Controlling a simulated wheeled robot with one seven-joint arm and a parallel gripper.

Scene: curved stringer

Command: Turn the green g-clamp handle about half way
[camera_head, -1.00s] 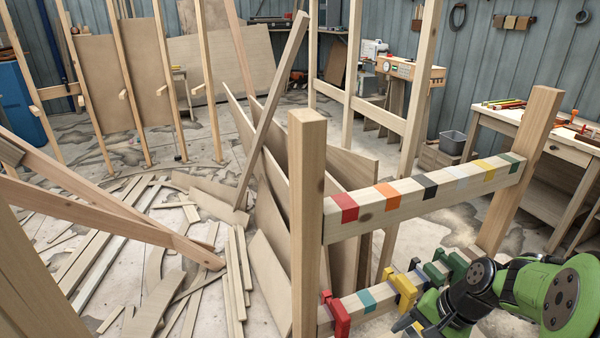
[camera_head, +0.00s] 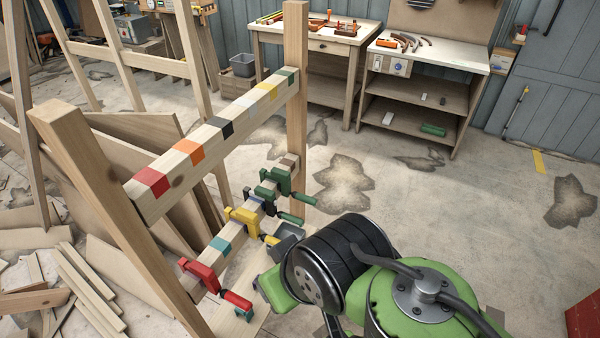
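Several g-clamps grip the lower rail of a wooden frame. A green g-clamp (camera_head: 277,178) is toward the far end, with a green handle (camera_head: 304,198) pointing right. Another dark green clamp part and a second green handle (camera_head: 291,218) sit just nearer. A yellow g-clamp (camera_head: 243,222) and a red g-clamp (camera_head: 203,275) stand nearer on the rail. My gripper (camera_head: 285,240) seems to be the grey part beside the yellow clamp's end, below the green handles. My black and green arm hides much of it, so its fingers are unclear. I see no grip on a green handle.
The upper rail (camera_head: 217,137) carries coloured bands and runs above the clamps between two posts. The right post (camera_head: 296,90) stands close behind the green clamps. Open floor (camera_head: 420,220) lies to the right. Workbenches (camera_head: 430,60) stand at the back, and loose boards (camera_head: 80,285) lie at left.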

